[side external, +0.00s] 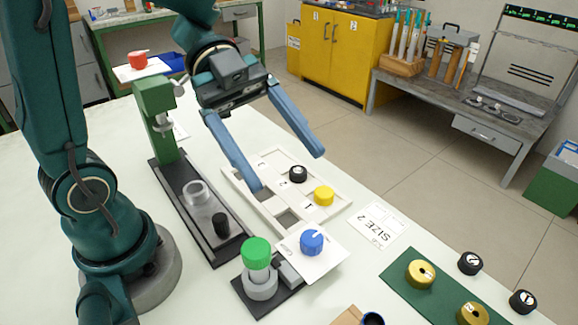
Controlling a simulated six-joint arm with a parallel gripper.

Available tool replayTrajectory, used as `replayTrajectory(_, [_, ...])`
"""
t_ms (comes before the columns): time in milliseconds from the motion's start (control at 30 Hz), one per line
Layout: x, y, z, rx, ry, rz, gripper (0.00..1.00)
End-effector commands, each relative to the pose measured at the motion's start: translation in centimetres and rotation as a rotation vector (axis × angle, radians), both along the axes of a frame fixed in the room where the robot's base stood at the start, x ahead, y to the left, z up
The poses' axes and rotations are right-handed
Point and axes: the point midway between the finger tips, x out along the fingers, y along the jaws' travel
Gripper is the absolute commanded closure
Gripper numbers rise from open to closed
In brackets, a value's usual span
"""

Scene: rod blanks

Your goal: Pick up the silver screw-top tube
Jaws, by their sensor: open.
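My gripper (289,171) is open, its two blue fingers spread wide and pointing down over the white slotted tray (335,208). Nothing is between the fingers. No part is clearly recognisable as the silver screw-top tube. A silver-grey ring-shaped piece (195,190) stands on the dark base of the green press, left of the gripper. A green cap (257,252) sits upright on a grey round holder (261,284) at the front, below the gripper in the picture; whether a tube is inside is hidden.
A black knob (298,173) and a yellow cap (323,196) are on the tray. A blue knob (312,241) sits on a white card. The green press (157,115) stands upright at left. Gold rings (421,273) lie on a green mat (400,291) at right.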

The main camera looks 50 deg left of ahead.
Motion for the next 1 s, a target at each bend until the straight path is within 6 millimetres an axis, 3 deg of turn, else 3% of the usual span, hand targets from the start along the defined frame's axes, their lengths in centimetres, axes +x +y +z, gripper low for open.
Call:
replayTrajectory(167, [-3.7,1.5,-0.4,0.014,0.172,-0.152,0.20])
replayTrajectory(700, [-3.6,1.3,-10.9,0.011,0.169,-0.145,0.20])
replayTrajectory(1000, [-3.8,0.5,-13.1,0.011,0.161,-0.150,0.20])
